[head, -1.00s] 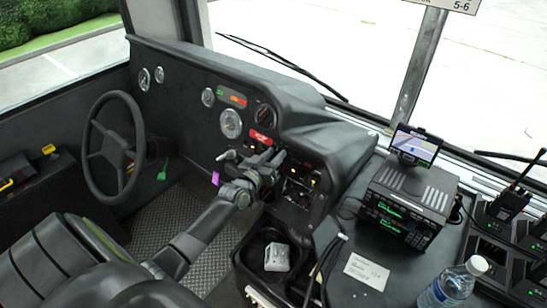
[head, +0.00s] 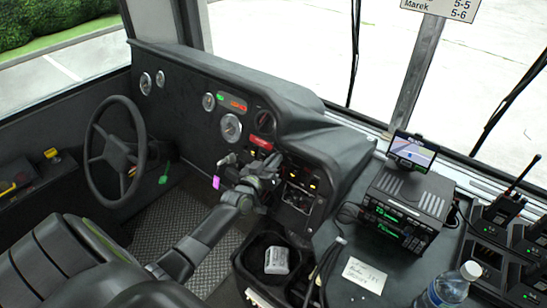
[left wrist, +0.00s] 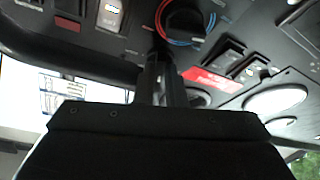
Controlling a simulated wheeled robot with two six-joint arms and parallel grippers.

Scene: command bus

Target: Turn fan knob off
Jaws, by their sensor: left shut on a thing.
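My left gripper (head: 264,164) reaches in from the left to the dashboard below the red label. In the left wrist view its two dark fingers (left wrist: 163,62) are close together and point at the panel. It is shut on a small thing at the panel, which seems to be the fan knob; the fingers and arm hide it. A round black dial (left wrist: 185,20) with a red and blue arc shows just past the fingertips in the left wrist view. My right gripper is not in view.
Lit switches (head: 300,180) sit right of the gripper. The steering wheel (head: 116,150) is at left. A radio unit (head: 408,205) with a small screen (head: 412,150) stands at right, near a water bottle (head: 448,287). A bin (head: 242,268) lies below.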

